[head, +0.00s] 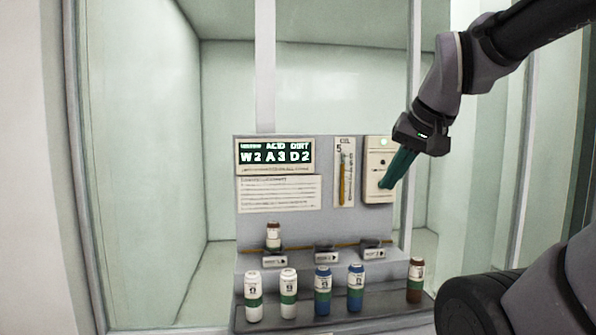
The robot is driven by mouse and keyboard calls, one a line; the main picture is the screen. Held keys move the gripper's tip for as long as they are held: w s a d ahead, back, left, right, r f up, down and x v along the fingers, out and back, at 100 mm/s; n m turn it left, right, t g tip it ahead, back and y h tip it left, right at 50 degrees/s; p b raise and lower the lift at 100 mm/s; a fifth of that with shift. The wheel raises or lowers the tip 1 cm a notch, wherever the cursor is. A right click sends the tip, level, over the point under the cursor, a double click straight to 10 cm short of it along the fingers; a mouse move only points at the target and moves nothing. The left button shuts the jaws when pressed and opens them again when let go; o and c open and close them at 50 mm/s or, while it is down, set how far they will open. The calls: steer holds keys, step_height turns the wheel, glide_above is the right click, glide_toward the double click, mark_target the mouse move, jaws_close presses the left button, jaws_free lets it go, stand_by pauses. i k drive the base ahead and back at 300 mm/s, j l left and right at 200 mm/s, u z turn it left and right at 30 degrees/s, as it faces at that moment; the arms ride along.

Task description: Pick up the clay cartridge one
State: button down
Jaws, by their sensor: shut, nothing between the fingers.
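Another cartridge (273,237), white with a brownish top, stands in the left holder behind. My gripper (385,184) has teal fingers, shut and empty. It points down and left in front of the white control box (379,153), above the brown cartridge and well apart from it. I cannot tell whether the fingertips touch the box.
Two white-and-green cartridges (254,297) and two blue ones (323,291) stand along the ledge. Small labelled holders (326,255) sit behind them. A display (274,152) reads W2 A3 D2, beside a gauge (344,172). The ledge has free room between the blue and brown cartridges.

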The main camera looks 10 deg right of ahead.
mark_target(273, 228)
steer(key=u, duration=4.5)
steer(key=z, duration=4.15)
steer(key=l+u, duration=0.3)
steer(key=l, duration=0.4)
